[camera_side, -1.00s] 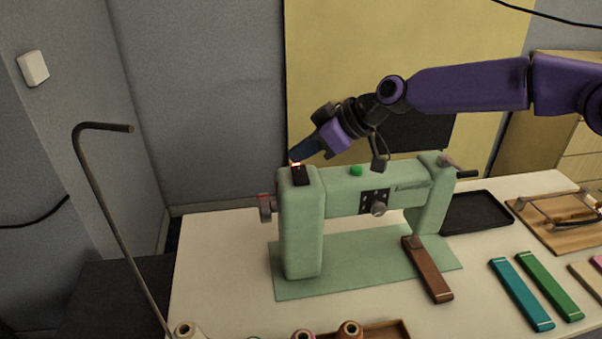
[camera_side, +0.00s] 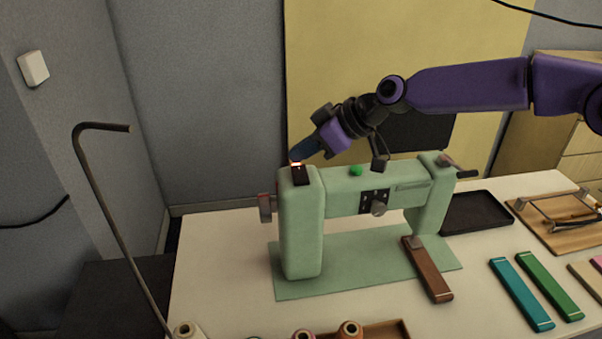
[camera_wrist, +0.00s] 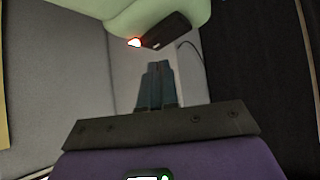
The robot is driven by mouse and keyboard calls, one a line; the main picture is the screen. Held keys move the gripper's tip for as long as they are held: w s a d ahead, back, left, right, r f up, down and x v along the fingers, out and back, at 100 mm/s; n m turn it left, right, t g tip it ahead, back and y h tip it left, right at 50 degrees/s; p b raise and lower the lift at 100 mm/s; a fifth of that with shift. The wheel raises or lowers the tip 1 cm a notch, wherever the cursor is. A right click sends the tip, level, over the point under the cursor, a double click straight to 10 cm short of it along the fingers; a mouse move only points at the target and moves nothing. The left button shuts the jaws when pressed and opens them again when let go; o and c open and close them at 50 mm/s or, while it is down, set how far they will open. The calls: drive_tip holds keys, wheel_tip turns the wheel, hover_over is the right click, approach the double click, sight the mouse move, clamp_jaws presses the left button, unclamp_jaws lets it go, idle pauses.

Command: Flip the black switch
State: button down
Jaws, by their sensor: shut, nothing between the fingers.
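The black switch (camera_side: 301,177) sits on top of the left column of the pale green sewing machine (camera_side: 302,235). A bright orange-white light shows at its far end. In the wrist view the switch (camera_wrist: 166,30) lies ahead of the fingertips, with the lit end at its left. My gripper (camera_side: 294,157) is shut and empty, its blue fingers tilted down toward the lit end of the switch. In the wrist view the fingers (camera_wrist: 157,68) are together, with a gap in the picture between them and the switch. Whether they touch it cannot be told from the side view.
A black tray (camera_side: 481,212) stands behind right. A brown bar (camera_side: 427,270), a teal bar (camera_side: 521,294) and a green bar (camera_side: 549,285) lie in front. A bent rod (camera_side: 102,190) rises at left.

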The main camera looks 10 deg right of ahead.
sight(303, 169)
drive_tip(key=shift+f, duration=0.75)
idle(0.7)
drive_tip(key=shift+r, duration=3.55)
drive_tip(key=s+d+f+g+h, duration=0.1)
drive_tip(key=s+d+f, duration=0.3)
drive_tip(key=s+d, duration=0.8)
drive_tip(key=s+d+f+g+h, duration=0.2)
drive_tip(key=s+d+f+h, duration=0.1)
drive_tip(key=s+d, duration=1)
drive_tip(key=s+d+f+g+h, duration=0.1)
drive_tip(key=s+d+f+h, duration=0.3)
drive_tip(key=s+d, duration=0.9)
drive_tip(key=shift+s+f+n+g, duration=0.3)
drive_tip(key=shift+s+g, duration=0.1)
drive_tip(key=shift+s, duration=0.6)
